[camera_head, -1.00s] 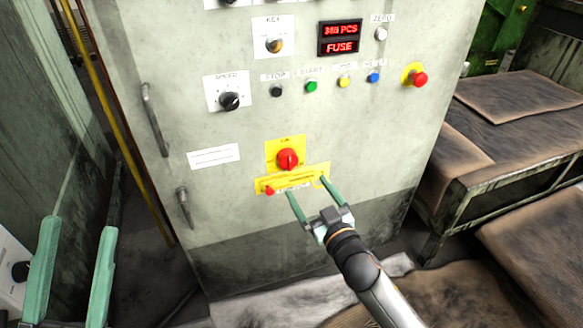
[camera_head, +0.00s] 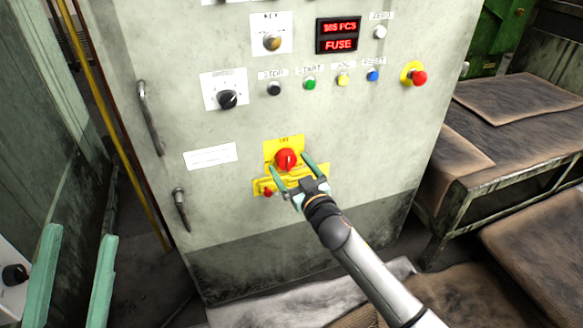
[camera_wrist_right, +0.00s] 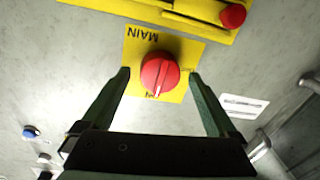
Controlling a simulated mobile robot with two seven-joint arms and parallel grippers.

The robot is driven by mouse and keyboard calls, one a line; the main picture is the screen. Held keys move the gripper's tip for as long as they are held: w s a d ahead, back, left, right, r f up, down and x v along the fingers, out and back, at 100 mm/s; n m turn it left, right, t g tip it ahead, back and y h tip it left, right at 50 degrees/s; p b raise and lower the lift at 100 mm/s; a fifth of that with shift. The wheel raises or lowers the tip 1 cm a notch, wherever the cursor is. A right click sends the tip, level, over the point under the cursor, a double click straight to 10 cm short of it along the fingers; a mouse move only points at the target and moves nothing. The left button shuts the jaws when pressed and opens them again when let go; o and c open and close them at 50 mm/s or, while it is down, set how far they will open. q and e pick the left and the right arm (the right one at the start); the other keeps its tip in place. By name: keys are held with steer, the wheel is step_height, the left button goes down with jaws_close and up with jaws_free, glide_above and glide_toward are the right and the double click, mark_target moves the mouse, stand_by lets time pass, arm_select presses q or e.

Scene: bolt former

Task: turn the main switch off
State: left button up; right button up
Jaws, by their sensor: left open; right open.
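The main switch is a red rotary knob (camera_head: 286,160) on a yellow plate (camera_head: 270,146), low on the cabinet front. Its white pointer mark points down in the head view. In the right wrist view the knob (camera_wrist_right: 160,74) sits between the fingertips, with "MAIN" upside down on its plate. My right gripper (camera_head: 293,166) is open, one finger to each side of the knob; I cannot tell whether the fingers touch it. My left gripper (camera_head: 78,232) is open and empty at the lower left, away from the cabinet front.
A yellow bar with a small red knob (camera_head: 267,192) lies just below the switch, partly behind my right gripper. Above are push buttons, a red emergency button (camera_head: 417,78), and a lit display (camera_head: 339,36) reading "FUSE". A bench (camera_head: 480,180) stands at right.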

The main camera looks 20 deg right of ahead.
steer(key=c, duration=1.4)
